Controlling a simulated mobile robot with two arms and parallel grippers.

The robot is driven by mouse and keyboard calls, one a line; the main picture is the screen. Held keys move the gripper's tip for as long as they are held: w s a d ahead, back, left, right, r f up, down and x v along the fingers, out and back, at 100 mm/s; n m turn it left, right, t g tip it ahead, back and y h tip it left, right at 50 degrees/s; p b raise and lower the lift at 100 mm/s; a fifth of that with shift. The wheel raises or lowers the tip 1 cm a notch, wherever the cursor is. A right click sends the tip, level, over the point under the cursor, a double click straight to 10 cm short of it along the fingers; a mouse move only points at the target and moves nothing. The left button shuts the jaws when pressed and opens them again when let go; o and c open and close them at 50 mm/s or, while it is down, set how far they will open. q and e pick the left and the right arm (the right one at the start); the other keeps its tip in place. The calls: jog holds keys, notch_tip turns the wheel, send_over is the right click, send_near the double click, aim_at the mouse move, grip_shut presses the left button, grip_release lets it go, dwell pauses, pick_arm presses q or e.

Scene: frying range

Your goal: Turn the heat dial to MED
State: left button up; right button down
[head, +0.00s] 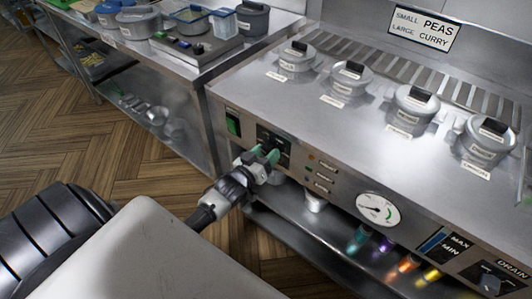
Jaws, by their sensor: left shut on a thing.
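The heat dial's black plate (273,138) is on the front panel of the steel range, to the right of a green switch. My left gripper (268,157) is at the lower part of this plate, with its greenish fingertips against the panel. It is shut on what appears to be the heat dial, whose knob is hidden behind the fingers. The plate's markings are too small to read, so I cannot tell the dial's setting. My right gripper is not in view.
The green switch (233,122) is just left of the plate. A round gauge (378,209) and a drain knob (490,284) are further right. Several lidded grey pots stand on the range top. A steel side table (187,72) holds tubs and a control box.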

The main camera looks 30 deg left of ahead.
pick_arm(q)
jog(key=m, duration=0.5)
jog(key=shift+m, duration=0.3)
jog(key=m, duration=0.5)
jog(key=shift+m, duration=0.3)
jog(key=m+b, duration=0.1)
jog(key=m, duration=0.4)
jog(key=shift+f+m+h, duration=0.1)
jog(key=shift+m+h, duration=0.2)
jog(key=m+b, duration=0.1)
jog(key=m, duration=0.4)
jog(key=shift+a+b, duration=0.1)
jog(key=shift+b, duration=0.2)
jog(key=shift+m, duration=0.4)
jog(key=o, duration=0.9)
jog(key=s, duration=0.7)
jog(key=s+a+b, duration=0.1)
jog(key=s, duration=0.2)
jog(key=shift+s, duration=0.4)
